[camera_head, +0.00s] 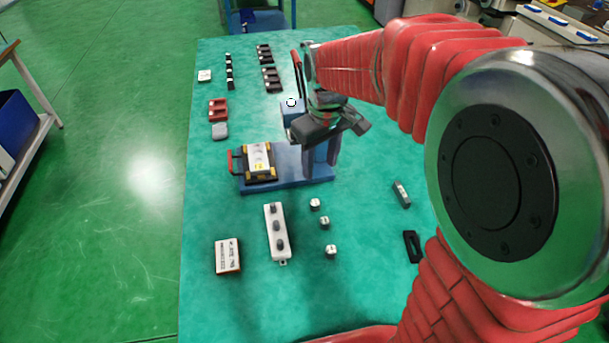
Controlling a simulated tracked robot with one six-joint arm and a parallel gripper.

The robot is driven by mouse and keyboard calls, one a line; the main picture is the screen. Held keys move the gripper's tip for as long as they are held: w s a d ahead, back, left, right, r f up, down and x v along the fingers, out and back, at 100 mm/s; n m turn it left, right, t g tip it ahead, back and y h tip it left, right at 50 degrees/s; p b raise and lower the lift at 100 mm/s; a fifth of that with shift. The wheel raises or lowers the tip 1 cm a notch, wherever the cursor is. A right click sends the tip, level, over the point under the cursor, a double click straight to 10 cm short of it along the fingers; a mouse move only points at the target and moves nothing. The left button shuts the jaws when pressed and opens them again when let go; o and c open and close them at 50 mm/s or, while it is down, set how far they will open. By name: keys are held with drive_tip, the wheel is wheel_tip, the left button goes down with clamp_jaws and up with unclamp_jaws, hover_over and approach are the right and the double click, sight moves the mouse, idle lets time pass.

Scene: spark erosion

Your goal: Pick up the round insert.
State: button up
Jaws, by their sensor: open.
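Several small round metal pieces with pale tops stand on the green table, at the back (315,204), in the middle (324,222) and in front (331,251). I cannot tell which of these is the round insert. My gripper (331,132) is open, above the blue fixture (310,184), right of the white round piece and beyond the three metal pieces. Nothing shows between its jaws, though the view there is small and partly blocked.
The green table (370,235) has free room at its front. A white strip with dark knobs (276,232), a labelled box (228,256), a red tray (218,110) and dark blocks (270,78) lie around. The fixture's upright post (318,158) stands close below my gripper.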

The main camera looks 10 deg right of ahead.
drive_tip(key=w+f+n+g, duration=0.1)
drive_tip(key=w+f, duration=0.4)
drive_tip(key=shift+f, duration=0.35)
drive_tip(key=shift+a, duration=0.1)
hover_over(315, 202)
drive_tip(key=shift+w+a+f, duration=0.1)
drive_tip(key=shift+a+f, duration=0.05)
drive_tip(key=shift+f, duration=2)
drive_tip(key=shift+w+a+f, duration=0.1)
drive_tip(key=shift+a+f, duration=0.05)
drive_tip(key=shift+f, duration=2)
drive_tip(key=shift+s, duration=0.1)
drive_tip(key=shift+d+f, duration=0.15)
drive_tip(key=shift+f, duration=1.15)
drive_tip(key=shift+d+f, duration=0.15)
drive_tip(key=shift+f, duration=1.15)
drive_tip(key=shift+c, duration=0.4)
clamp_jaws()
